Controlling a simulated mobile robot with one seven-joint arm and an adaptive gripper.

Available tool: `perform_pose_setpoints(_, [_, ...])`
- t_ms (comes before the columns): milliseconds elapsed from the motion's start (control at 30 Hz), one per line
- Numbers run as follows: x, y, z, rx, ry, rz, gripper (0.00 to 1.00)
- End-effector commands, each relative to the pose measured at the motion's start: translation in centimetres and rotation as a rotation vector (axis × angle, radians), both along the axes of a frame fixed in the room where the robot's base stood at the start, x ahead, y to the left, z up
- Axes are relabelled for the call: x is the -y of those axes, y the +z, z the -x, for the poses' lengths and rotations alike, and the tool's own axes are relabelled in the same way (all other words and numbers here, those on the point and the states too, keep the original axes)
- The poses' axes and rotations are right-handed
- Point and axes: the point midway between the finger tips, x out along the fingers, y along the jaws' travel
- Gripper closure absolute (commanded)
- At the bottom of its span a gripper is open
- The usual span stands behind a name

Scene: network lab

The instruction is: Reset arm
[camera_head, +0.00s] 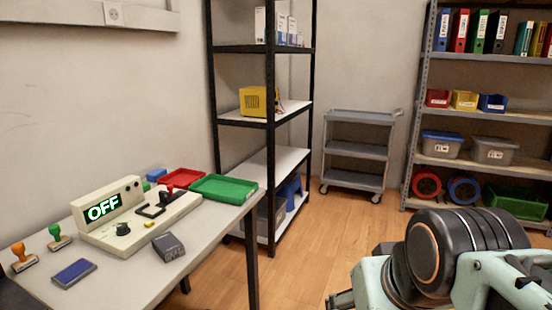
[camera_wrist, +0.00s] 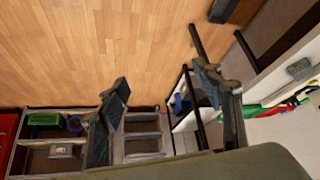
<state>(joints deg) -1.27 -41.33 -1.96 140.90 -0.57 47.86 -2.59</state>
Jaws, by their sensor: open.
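My arm (camera_head: 450,255), pale green with a dark round joint, is folded at the lower right of the head view. In the wrist view my gripper (camera_wrist: 162,82) has its two dark fingers wide apart with nothing between them. Wooden floor and shelving show beyond the fingers. The gripper is clear of the table (camera_head: 120,285) in the head view.
The table holds a control box with an "OFF" display (camera_head: 103,207), a red tray (camera_head: 182,178), a green tray (camera_head: 224,188) and stamps. A black shelf rack (camera_head: 270,140), grey cart (camera_head: 357,150) and grey shelving (camera_head: 480,87) stand behind. The middle floor (camera_head: 300,265) is clear.

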Motion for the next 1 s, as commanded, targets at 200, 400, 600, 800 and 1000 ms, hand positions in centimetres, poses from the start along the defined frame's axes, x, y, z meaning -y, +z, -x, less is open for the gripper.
perform_pose_setpoints(200, [-0.4,2.5,2.8,-0.080,-0.040,-0.012,0.40])
perform_pose_setpoints(400, [-0.4,7.7,2.7,-0.079,-0.039,-0.011,0.40])
perform_pose_setpoints(600, [-0.4,12.8,2.7,-0.078,-0.038,-0.010,0.40])
perform_pose_setpoints(800, [-0.4,18.0,2.7,-0.077,-0.036,-0.010,0.40])
perform_pose_setpoints(1000, [-0.4,23.1,2.7,-0.077,-0.036,-0.010,0.40])
